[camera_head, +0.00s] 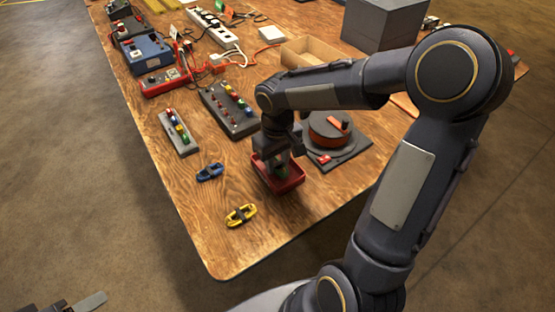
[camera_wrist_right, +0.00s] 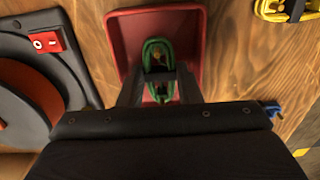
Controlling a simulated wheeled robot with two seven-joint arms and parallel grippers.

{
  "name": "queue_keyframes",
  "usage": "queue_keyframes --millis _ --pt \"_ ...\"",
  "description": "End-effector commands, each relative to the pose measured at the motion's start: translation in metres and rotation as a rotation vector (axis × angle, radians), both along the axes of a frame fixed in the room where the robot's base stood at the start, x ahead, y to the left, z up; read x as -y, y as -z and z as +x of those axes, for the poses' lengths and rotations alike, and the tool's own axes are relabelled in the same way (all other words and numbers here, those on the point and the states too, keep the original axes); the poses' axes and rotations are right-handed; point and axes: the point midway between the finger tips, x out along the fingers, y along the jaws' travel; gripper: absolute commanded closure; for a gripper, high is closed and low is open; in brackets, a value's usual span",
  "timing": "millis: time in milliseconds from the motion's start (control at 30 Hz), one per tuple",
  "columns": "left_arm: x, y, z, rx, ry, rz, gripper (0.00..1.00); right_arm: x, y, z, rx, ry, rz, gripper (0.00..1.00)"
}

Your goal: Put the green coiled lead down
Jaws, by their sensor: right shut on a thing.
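The green coiled lead (camera_wrist_right: 158,52) is between the two fingers of my right gripper (camera_wrist_right: 159,84) in the right wrist view. In the head view my right gripper (camera_head: 278,160) points down at the red tray (camera_head: 290,185), and the lead is mostly hidden there by the gripper. The red tray (camera_wrist_right: 124,35) frames the lead in the wrist view; whether the lead touches its floor I cannot tell. A small part of what looks like my left gripper (camera_head: 75,304) shows at the bottom left edge, away from the table.
A yellow coiled lead (camera_head: 242,214) and a blue coiled lead (camera_head: 210,172) lie left of the tray. A grey button box (camera_head: 228,110) and a light strip (camera_head: 180,132) lie further back. The table's front corner is bare.

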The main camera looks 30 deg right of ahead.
Motion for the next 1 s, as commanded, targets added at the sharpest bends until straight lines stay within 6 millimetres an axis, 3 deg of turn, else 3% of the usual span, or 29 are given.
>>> queue_keyframes --millis 467,500,633,1000 --pt "0.0 0.0086 0.0 0.0 0.0 0.0 0.46 -0.0001 0.0114 0.0002 0.001 0.0 0.0 0.93" --pt "0.0 0.0086 0.0 0.0 0.0 0.0 0.46 -0.0001 0.0115 0.0001 0.0 0.0 0.0 0.64" --pt "0.0 0.0086 0.0 0.0 0.0 0.0 0.46 -0.0001 0.0114 0.0001 0.0 0.0 0.0 0.47" --pt "0.0 0.0016 0.0 0.0 0.0 0.0 0.46 0.0001 0.0027 0.0002 0.001 0.001 0.0 0.47"
